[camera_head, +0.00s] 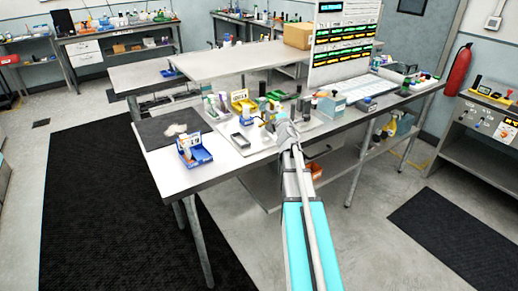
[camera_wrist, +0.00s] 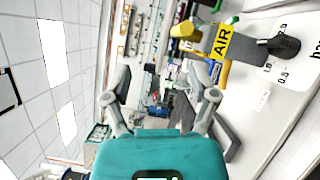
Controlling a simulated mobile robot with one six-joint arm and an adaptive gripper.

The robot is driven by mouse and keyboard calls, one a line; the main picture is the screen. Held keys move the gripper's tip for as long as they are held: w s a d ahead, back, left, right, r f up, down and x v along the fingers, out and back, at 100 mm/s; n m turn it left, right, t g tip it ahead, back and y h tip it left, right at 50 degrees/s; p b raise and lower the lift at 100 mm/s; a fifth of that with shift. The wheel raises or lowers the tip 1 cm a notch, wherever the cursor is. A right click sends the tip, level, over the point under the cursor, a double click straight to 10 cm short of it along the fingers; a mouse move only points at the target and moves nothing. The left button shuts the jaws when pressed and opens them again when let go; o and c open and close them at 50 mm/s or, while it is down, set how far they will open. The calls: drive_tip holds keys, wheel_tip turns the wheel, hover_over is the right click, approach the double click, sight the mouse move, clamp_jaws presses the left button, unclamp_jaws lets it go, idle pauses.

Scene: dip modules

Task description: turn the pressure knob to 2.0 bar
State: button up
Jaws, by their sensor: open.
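In the wrist view, a dark knob (camera_wrist: 285,47) stands at the upper right, on a white dial plate (camera_wrist: 305,65) with marks that include 0.5, 1.0 and part of "bar". The knob's pointer setting is too small to tell. A yellow AIR label (camera_wrist: 222,42) is beside it on the left. My gripper (camera_wrist: 160,85) is open and empty, with both fingers spread, left of the knob and apart from it. In the head view my gripper (camera_head: 283,127) is over the bench, covering what is behind it; the knob cannot be made out there.
A tall display panel (camera_head: 343,40) stands behind.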

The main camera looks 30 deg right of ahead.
drive_tip(key=s+a+f+m+g, duration=0.6)
drive_tip(key=a+f+m+g, duration=0.1)
drive_tip(key=a+f+m, duration=0.3)
drive_tip(key=shift+a+m+g, duration=0.3)
drive_tip(key=shift+a+m, duration=0.3)
drive_tip(key=shift+a, duration=0.5)
drive_tip(key=shift+f, duration=0.1)
drive_tip(key=shift+c, duration=0.2)
drive_tip(key=shift+c, duration=1.2)
drive_tip(key=shift+a+f, duration=0.15)
drive_tip(key=shift+a, duration=0.05)
drive_tip(key=shift+c, duration=0.3)
drive_tip(key=s+a+f+m+g+y, duration=0.2)
drive_tip(key=s+a+f+g+y, duration=0.1)
drive_tip(key=s+a, duration=0.6)
drive_tip(key=s+a+f+m+g+y, duration=0.3)
drive_tip(key=s+a+f+g, duration=0.3)
drive_tip(key=s+a, duration=0.4)
drive_tip(key=a+y, duration=0.1)
drive_tip(key=a, duration=0.4)
drive_tip(key=shift+s+a+m+g, duration=0.25)
drive_tip(key=shift+a+m+g, duration=0.05)
drive_tip(key=shift+g, duration=0.1)
